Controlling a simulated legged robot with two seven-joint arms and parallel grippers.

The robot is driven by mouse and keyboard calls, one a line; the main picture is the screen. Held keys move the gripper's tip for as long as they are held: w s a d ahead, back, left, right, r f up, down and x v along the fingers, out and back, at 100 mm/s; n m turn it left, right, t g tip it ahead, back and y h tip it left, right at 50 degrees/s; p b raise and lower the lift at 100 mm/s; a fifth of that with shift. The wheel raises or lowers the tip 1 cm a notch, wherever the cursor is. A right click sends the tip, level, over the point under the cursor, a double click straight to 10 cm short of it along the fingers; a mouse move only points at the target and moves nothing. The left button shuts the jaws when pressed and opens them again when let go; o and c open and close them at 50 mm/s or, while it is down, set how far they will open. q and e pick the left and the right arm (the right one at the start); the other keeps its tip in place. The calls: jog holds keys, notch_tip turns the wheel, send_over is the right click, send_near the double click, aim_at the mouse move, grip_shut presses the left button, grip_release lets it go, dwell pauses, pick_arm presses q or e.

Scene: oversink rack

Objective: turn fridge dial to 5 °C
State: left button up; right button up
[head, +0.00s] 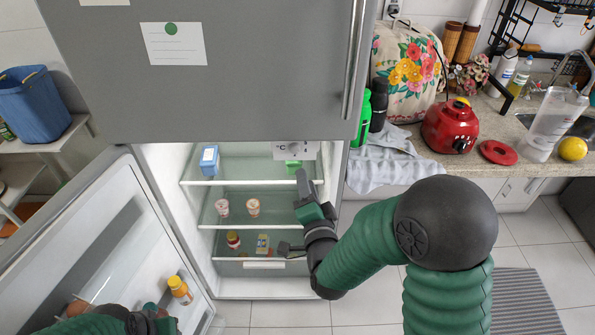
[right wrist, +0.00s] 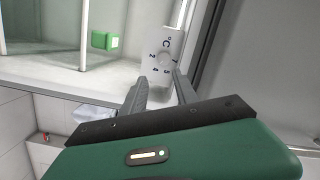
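The fridge dial is a round knob (right wrist: 164,58) on a pale panel marked °C with numbers around it, in the right wrist view. In the head view, the pale dial panel (head: 296,150) is at the top of the fridge interior, under the freezer door. Its current setting is too small to tell. My right gripper (head: 301,173) is inside the fridge, just below the panel. In the right wrist view its two fingers (right wrist: 160,82) are apart, tips near the knob's lower edge, with nothing held. My left gripper (head: 152,318) shows partly at the bottom left, by the open door; its fingers are unclear.
The open fridge door (head: 95,235) stands to the left and the freezer door (head: 220,100) is shut above. Shelves hold a blue carton (head: 209,160), a green box (head: 293,166) and small jars. A counter (head: 430,165) with a red appliance lies right.

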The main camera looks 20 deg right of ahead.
aim_at(294, 152)
jog(key=w, duration=0.6)
jog(key=w+p, duration=0.1)
jog(key=w, duration=0.3)
jog(key=shift+w+a+r, duration=0.1)
jog(key=shift+a+r, duration=0.15)
jog(key=shift+r, duration=0.05)
jog(key=shift+d, duration=0.7)
jog(key=shift+c, duration=0.9)
jog(key=shift+a+f, duration=0.1)
jog(key=shift+a, duration=0.1)
jog(key=c, duration=0.5)
jog(key=shift+a, duration=0.2)
grip_shut()
